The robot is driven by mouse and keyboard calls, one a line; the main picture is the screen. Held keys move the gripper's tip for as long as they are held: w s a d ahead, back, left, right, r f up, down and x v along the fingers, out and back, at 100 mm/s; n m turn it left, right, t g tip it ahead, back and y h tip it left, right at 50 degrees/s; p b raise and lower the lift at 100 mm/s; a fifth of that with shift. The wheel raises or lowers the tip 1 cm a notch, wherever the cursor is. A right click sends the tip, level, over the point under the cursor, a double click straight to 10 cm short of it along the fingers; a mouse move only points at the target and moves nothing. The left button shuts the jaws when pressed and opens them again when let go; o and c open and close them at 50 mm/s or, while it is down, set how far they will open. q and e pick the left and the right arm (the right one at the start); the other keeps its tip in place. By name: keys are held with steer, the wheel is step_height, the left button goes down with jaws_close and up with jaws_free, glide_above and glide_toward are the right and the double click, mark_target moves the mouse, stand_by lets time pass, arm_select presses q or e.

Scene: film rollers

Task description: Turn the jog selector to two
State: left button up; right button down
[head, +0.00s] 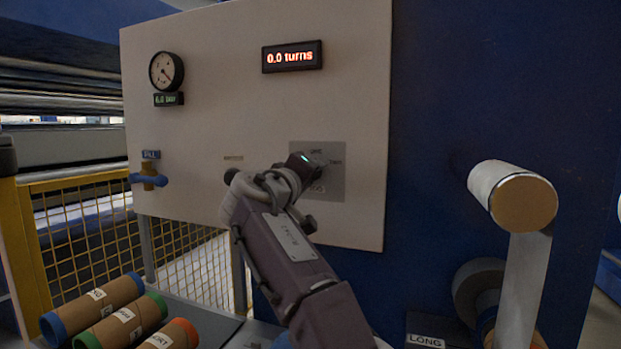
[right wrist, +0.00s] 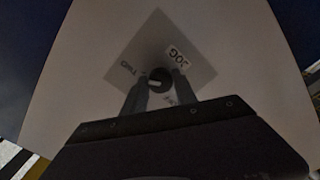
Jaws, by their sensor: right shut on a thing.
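The jog selector is a dark round knob (right wrist: 160,75) on a grey square plate (head: 333,187) low on the white panel. In the right wrist view the plate (right wrist: 160,40) looks tilted, with "JOG" at upper right, "TWO" at left and another label, partly hidden, below the knob. A pale mark shows on the knob's left side; its exact setting is hard to tell. My right gripper (right wrist: 160,86) is shut on the knob, one finger on each side. In the head view my right gripper (head: 312,162) covers the knob. My left gripper is in no view.
The panel also carries a gauge (head: 166,71), a display (head: 291,56) reading "0.0 turns" and a blue-handled valve (head: 148,179). Cardboard cores (head: 122,322) with coloured ends lie at lower left. A film roll (head: 512,196) sticks out at right. A yellow mesh guard (head: 85,235) stands at left.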

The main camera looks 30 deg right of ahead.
steer(key=shift+f, duration=0.1)
stand_by(0.4)
steer(key=c, duration=1)
jaws_free()
steer(key=b+v, duration=0.1)
steer(key=v, duration=0.8)
